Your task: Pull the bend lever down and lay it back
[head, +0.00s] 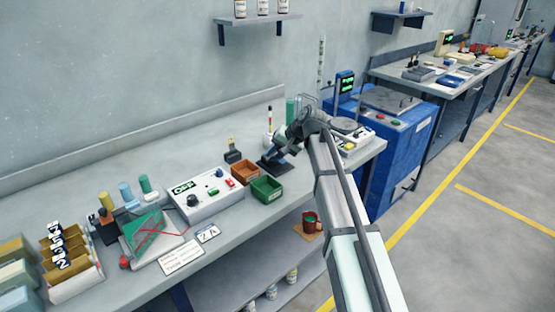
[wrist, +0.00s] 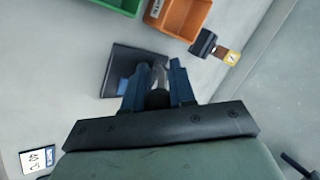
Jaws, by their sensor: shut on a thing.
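The bend lever (wrist: 159,74) shows in the wrist view as a short grey metal bar with a dark end, between my two blue fingers. My gripper (wrist: 156,88) is shut on it. The lever's dark base plate (wrist: 115,72) lies flat on the bench beyond the fingers, with a blue block on it. In the head view my gripper (head: 277,155) is low over the base plate (head: 275,166), and the lever is hidden behind it. The lever's exact tilt cannot be told.
An orange bin (head: 244,172) and a green bin (head: 266,189) stand left of the base plate. A small dark fixture with a yellow top (head: 233,151) stands behind them. A control box (head: 205,196) is further left; blue equipment (head: 400,130) stands right.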

